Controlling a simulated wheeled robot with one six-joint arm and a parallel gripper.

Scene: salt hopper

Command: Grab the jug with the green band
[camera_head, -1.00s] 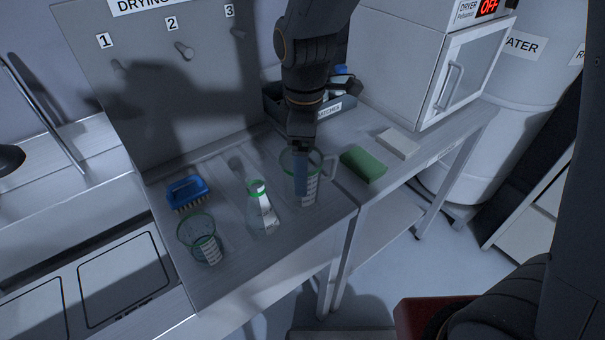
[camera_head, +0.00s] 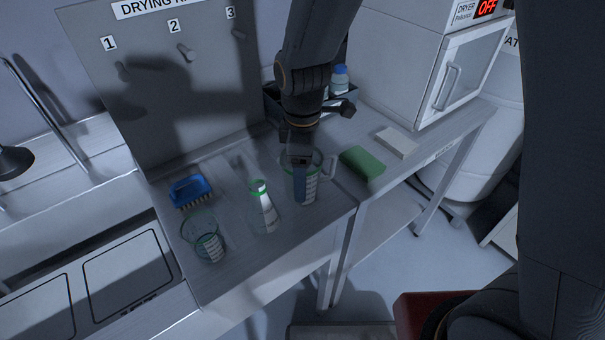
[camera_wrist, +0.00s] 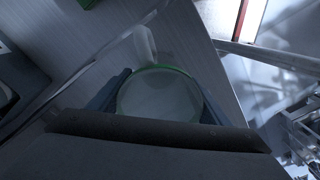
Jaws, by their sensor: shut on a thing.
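The jug with the green band (camera_head: 310,188) is clear, with a side handle and white measuring marks. It stands upright at the right end of the drying rack's counter in the head view. My gripper (camera_head: 300,184) points down at it and is shut on it. In the wrist view the jug's round green rim (camera_wrist: 160,92) lies between my two blue-grey fingers, one at each side. The gripper and wrist hide part of the jug's rim and body. I cannot tell whether its base touches the counter.
Left of the jug stand a green-necked flask (camera_head: 264,206) and a green-rimmed beaker (camera_head: 207,240). A blue brush (camera_head: 190,190) lies behind the beaker. A green sponge (camera_head: 362,163) and a pale block (camera_head: 396,142) lie to the right, before the dryer (camera_head: 450,75).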

